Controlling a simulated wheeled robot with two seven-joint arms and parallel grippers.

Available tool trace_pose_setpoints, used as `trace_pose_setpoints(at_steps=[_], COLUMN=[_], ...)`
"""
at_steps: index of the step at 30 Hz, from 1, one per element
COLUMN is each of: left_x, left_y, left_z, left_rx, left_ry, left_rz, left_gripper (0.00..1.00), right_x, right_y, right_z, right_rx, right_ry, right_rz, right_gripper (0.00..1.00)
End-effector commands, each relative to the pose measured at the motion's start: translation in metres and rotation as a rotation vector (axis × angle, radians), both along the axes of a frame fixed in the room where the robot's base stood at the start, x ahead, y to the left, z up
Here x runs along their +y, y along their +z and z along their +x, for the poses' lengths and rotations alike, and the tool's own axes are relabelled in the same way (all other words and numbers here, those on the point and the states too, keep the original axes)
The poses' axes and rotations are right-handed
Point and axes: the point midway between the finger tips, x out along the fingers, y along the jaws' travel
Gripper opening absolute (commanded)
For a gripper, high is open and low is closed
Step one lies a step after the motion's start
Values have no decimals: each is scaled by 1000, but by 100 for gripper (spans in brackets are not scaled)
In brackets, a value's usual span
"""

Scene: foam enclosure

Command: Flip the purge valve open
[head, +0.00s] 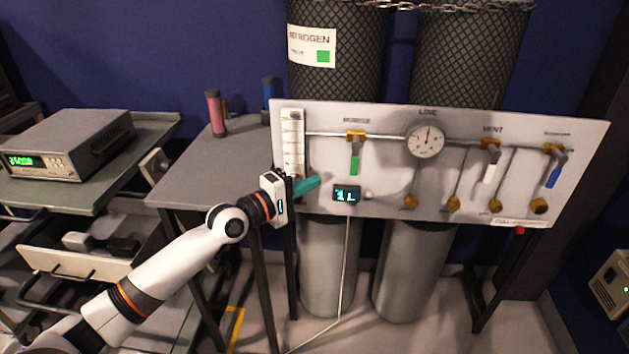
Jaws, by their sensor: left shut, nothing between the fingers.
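The purge valve (355,138) sits on the horizontal pipe of the white panel, under a label that appears to read PURGE. Its green lever (354,164) hangs straight down, across the line of the pipe. My left gripper (317,182) comes in from the lower left, in front of the panel's left part. Its teal fingers are shut and empty, left of and a little below the green lever, with a visible gap between them. My right gripper is not in view.
A round gauge (425,140), a white-handled vent valve (489,158) and a blue-handled valve (555,166) are farther right on the panel. A small digital display (347,195) is just below the green lever. A grey table (190,165) stands left of the panel.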

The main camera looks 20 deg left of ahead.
Motion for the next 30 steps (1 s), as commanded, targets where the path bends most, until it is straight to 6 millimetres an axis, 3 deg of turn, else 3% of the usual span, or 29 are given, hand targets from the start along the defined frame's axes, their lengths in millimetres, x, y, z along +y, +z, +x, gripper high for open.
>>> trace_pose_setpoints(at_steps=[6,13,30], left_x=[-21,-35,-39], left_y=[1,0,0], left_z=[36,63,70], left_rx=[-3,-1,-1], left_ry=[-1,-1,-1], left_rz=[-4,-2,-2], left_gripper=[0,0,0], right_x=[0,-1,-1], right_y=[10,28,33], right_z=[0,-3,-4], right_rx=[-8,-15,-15], right_ry=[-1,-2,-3], right_rz=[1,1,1], right_gripper=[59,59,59])
